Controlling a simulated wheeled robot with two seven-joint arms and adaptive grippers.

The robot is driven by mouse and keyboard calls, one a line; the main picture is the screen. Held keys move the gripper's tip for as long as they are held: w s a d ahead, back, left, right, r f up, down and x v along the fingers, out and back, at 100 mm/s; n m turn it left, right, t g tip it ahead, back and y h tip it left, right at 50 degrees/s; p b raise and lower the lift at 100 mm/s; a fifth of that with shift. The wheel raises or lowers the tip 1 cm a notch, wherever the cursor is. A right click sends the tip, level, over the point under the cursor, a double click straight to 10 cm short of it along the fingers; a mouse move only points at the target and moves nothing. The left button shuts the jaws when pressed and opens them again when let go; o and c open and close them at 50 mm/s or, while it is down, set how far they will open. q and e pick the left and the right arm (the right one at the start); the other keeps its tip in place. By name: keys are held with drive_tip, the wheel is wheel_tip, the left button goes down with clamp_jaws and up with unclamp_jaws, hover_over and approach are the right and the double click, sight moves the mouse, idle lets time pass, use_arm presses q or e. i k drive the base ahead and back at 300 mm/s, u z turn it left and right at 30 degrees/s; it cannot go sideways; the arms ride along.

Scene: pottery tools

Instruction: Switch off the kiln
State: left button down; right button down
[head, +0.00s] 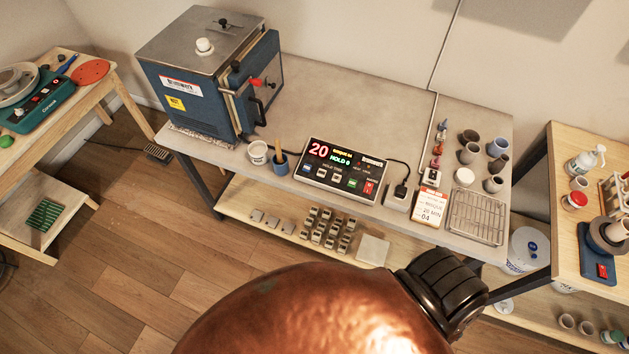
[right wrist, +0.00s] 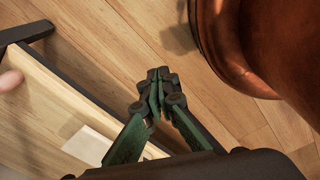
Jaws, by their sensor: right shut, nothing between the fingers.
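The kiln (head: 215,85) is a blue box with a grey metal lid, standing at the left end of the grey-topped table. Its controller (head: 340,172) lies to its right, near the front edge. The lit display shows a red 20 and green HOLD 0. A red switch (head: 369,187) sits at the controller's lower right; its position is too small to tell. In the right wrist view my right gripper (right wrist: 158,88) is shut and empty, over the wooden floor beside a table's lower shelf. It is apart from the controller. My left gripper is not in view.
A white cup (head: 257,152) and a blue tool cup (head: 278,163) stand left of the controller. A plug adapter (head: 397,195), a card (head: 428,205) and a wire rack (head: 477,217) lie to its right. Small blocks sit on the lower shelf (head: 235,201).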

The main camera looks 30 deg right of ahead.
sight(368, 186)
drive_tip(key=u, duration=1.75)
drive_tip(key=i, duration=0.95)
drive_tip(key=z, duration=3.15)
